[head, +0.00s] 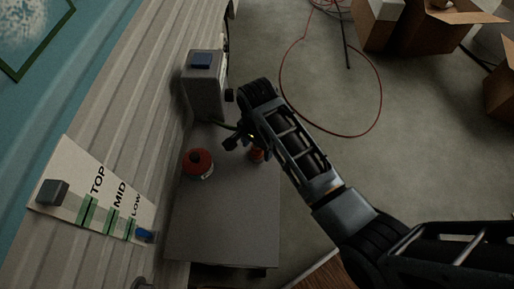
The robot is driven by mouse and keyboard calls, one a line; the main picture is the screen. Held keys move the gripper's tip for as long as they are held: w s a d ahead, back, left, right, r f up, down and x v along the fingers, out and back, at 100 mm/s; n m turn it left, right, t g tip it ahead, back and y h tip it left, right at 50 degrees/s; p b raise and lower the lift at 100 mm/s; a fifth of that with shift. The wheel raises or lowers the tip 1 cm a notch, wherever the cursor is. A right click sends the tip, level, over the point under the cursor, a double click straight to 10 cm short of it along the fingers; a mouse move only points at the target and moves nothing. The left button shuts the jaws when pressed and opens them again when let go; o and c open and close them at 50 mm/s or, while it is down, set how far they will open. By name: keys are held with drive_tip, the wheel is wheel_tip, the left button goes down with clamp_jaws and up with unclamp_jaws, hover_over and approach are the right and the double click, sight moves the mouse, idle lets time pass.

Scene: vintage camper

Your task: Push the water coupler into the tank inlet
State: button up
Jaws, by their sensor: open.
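My gripper (238,136) is open above the grey shelf top, its fingers pointing left. A small orange-red piece (257,155) is just below it, partly hidden by my arm; I cannot tell whether the fingers touch it. A round red piece (198,161) with a pale lower rim sits on the shelf top, left of the gripper and apart from it. I cannot tell for sure which of the two is the water coupler. A grey box (204,92) with a blue top patch stands at the back, with a dark stub on its right side; the tank inlet is not clearly identifiable.
The grey shelf top (222,228) is clear toward the front. A panel (70,178) marked TOP, MID, LOW is on the ribbed wall at left. A red hose (381,112) loops on the floor. Cardboard boxes (415,30) stand at the back right.

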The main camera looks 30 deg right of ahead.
drive_tip(key=shift+f, duration=0.35)
drive_tip(key=c, duration=1.1)
